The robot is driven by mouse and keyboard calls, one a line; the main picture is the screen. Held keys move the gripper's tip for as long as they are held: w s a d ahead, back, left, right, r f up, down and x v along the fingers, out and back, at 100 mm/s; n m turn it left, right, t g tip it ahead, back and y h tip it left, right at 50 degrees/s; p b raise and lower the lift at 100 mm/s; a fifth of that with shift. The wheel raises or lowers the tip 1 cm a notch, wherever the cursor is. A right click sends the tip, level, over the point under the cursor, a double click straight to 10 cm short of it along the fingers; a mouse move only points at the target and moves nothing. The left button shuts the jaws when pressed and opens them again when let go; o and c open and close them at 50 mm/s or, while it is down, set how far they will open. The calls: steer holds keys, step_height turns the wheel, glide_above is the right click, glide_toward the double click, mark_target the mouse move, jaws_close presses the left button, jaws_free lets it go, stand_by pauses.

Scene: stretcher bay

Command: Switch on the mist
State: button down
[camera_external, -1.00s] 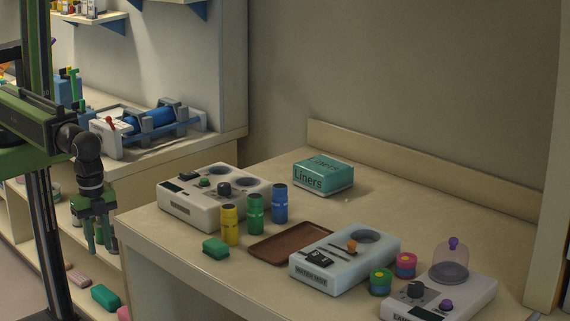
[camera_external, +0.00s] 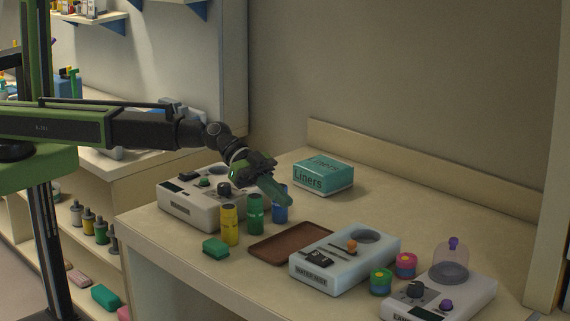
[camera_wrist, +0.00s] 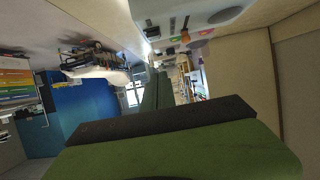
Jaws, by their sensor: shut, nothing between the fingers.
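The right unit (camera_external: 470,290) has a clear dome with a purple knob (camera_external: 453,243), a dark dial (camera_external: 415,289) and a purple button (camera_external: 446,305). The middle unit (camera_external: 375,262) has an orange-knobbed slider (camera_external: 352,246), a dark switch (camera_external: 318,258) and a round well. The left unit (camera_external: 185,212) has a dark dial and a green button (camera_external: 204,182). My gripper (camera_external: 288,199) is shut and empty, above the blue bottle; its green fingers fill the wrist view's lower middle (camera_wrist: 155,95).
Yellow (camera_external: 230,226), green (camera_external: 256,215) and blue (camera_external: 281,211) bottles stand close below my gripper. A brown tray (camera_external: 290,243), a green block (camera_external: 215,247), two small round pots (camera_external: 380,282) and a teal Liners box (camera_external: 323,176) lie around. The bench's back right is clear.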

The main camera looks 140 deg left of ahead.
steer(key=b, duration=0.5)
glide_above(319, 255)
steer(key=s, duration=0.2)
steer(key=f, duration=0.4)
steer(key=shift+s+f, duration=0.2)
steer(key=shift+f, duration=0.1)
steer(key=f+b, duration=0.1)
steer(key=s+f+b, duration=0.1)
steer(key=f, duration=0.1)
steer(key=shift+s+f+b, duration=0.1)
steer(key=shift+s+b, duration=0.05)
steer(key=shift+b, duration=0.2)
steer(key=shift+s+f, duration=0.1)
steer(key=shift+s+f+b, duration=0.1)
steer(key=shift+f+b, duration=0.35)
steer(key=shift+b, duration=0.15)
steer(key=shift+r+p, duration=0.9)
